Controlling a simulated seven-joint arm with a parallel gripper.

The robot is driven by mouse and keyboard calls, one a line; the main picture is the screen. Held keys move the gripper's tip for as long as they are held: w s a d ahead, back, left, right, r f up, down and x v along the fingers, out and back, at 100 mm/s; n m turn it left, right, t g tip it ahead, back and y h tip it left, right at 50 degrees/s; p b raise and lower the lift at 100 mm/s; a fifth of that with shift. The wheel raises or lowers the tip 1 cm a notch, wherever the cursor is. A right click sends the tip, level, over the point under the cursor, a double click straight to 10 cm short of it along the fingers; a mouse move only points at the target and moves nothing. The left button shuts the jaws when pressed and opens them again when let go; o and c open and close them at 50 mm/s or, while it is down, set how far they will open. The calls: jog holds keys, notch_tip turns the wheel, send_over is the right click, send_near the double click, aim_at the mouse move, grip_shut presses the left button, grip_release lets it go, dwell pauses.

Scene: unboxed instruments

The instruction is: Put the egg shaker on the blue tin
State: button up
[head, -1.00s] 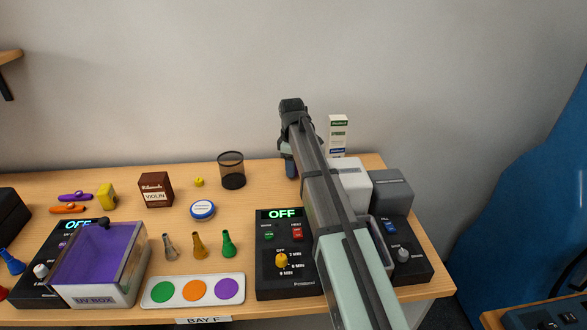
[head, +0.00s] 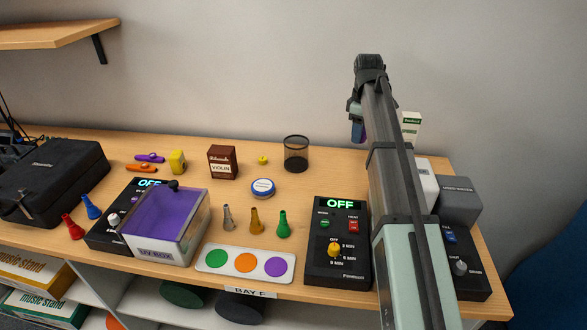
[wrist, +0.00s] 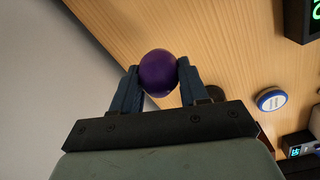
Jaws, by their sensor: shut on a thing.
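The egg shaker (wrist: 159,72) is a purple egg-shaped thing held between the two blue fingertips of my gripper (wrist: 158,78) in the wrist view. In the head view my gripper (head: 357,128) is raised above the back right of the bench, mostly hidden by my arm. The blue tin (head: 263,187) is a low round tin with a white lid and blue rim, lying flat mid-bench, left of my gripper. It also shows at right in the wrist view (wrist: 270,98), apart from the egg. Nothing lies on its lid.
A black mesh cup (head: 296,154) stands between the tin and my gripper. A brown violin rosin box (head: 222,162) and a small yellow thing (head: 263,160) are near the tin. A black timer box (head: 338,245) and cone-shaped pieces (head: 257,222) stand in front.

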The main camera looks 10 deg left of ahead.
jog(key=s+a+r, duration=0.1)
jog(key=s+a, duration=0.2)
jog(key=a, duration=0.4)
jog(key=s+a, duration=0.3)
jog(key=a, duration=0.4)
send_over(262, 185)
jog(key=shift+n, duration=0.4)
jog(key=shift+a+f, duration=0.1)
jog(key=shift+f, duration=4)
jog(key=shift+f, duration=0.1)
jog(key=o, duration=1)
jog(key=shift+o, duration=0.2)
notch_tip(262, 185, up, 12)
jog(key=shift+s, duration=0.15)
